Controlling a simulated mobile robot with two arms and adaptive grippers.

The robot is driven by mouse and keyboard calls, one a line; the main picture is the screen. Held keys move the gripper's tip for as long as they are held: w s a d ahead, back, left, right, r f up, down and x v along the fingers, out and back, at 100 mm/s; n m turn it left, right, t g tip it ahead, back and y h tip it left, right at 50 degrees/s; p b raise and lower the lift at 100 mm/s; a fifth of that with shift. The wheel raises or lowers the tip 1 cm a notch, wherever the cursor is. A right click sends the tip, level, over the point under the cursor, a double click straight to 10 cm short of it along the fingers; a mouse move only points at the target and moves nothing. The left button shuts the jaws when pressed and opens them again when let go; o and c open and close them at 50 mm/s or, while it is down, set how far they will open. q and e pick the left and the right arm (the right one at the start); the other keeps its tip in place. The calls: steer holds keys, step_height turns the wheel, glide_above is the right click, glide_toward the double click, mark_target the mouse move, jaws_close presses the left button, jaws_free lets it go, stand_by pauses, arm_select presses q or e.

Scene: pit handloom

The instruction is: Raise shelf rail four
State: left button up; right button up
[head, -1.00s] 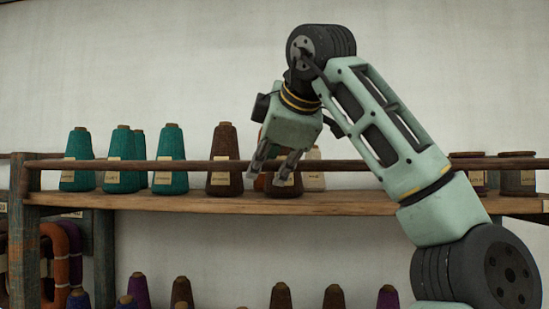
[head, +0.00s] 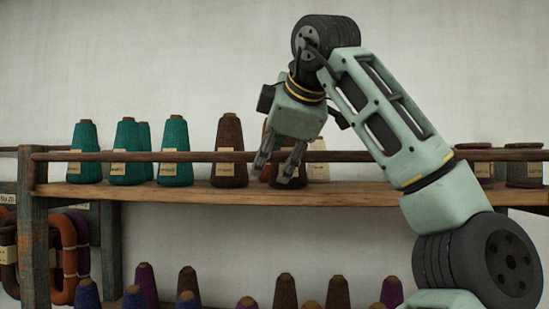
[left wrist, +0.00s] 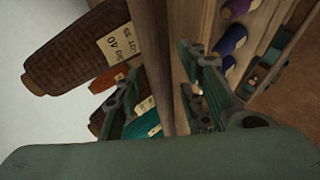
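A long brown wooden rail (head: 340,156) runs level along the front of the shelf, a little above the board (head: 150,192). It also shows in the left wrist view (left wrist: 152,50), running between the two fingers. My left gripper (head: 274,168) points down at the rail from above, with its fingertips reaching below the rail's level. Its fingers (left wrist: 165,95) are apart, one on each side of the rail, with gaps to it; I cannot tell whether either touches it. I see no number on the rail. My right gripper is not in view.
Teal yarn cones (head: 128,150) and a brown cone (head: 229,150) stand behind the rail, left of the gripper. More cones are close behind the fingers. Purple and brown cones (head: 285,291) stand below. Coiled hanks (head: 68,255) hang at lower left.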

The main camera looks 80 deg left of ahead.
arm_select(q)
steer(key=shift+d+r, duration=0.1)
steer(key=v, duration=1.1)
steer(key=shift+d+r, duration=0.25)
steer(key=shift+w, duration=0.15)
